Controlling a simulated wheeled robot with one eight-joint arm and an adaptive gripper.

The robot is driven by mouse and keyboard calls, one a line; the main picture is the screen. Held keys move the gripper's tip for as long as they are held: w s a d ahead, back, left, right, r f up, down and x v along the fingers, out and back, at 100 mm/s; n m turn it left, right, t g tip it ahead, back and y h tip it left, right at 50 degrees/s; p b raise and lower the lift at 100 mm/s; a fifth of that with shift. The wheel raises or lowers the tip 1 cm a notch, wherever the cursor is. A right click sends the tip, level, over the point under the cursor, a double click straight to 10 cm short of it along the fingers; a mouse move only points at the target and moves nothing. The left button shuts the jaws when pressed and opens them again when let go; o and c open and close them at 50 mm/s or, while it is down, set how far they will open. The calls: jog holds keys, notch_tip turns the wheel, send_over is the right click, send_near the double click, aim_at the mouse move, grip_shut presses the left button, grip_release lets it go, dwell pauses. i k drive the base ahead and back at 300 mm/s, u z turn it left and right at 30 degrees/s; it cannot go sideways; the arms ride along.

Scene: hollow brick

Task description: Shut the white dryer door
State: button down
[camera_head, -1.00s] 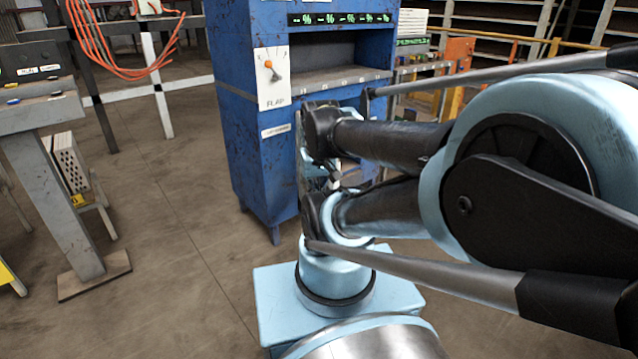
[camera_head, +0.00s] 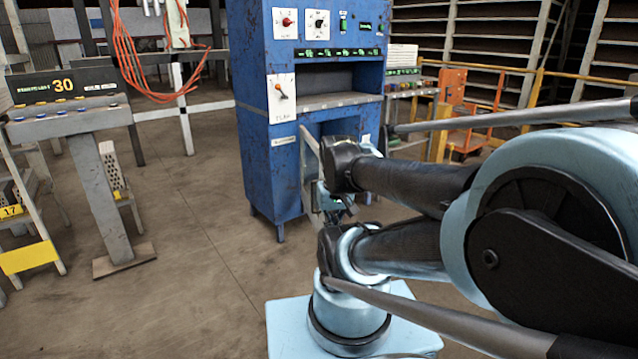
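The blue dryer cabinet (camera_head: 265,175) stands in the middle of the view, with an open slot in its upper half. A narrow pale panel (camera_head: 308,165), seemingly the white door, stands out from its lower front and shows almost edge-on. It appears open. My arm hides much of the panel and the lower opening. My gripper (camera_head: 338,208) is small and dark, beside the panel and partly behind my arm links. Its fingers are too small and covered to tell open from shut, and I cannot tell whether it touches the panel.
A grey stand with a display reading 30 (camera_head: 62,88) is at the left, near a rack with yellow plates (camera_head: 30,257). Orange cables (camera_head: 155,60) hang behind. A yellow railing (camera_head: 545,75) and an orange cart (camera_head: 452,90) stand at the right. The floor left of the cabinet is clear.

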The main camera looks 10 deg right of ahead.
aim_at(311, 173)
jog(key=k, duration=0.4)
jog(key=u, duration=0.7)
jog(key=i, duration=1)
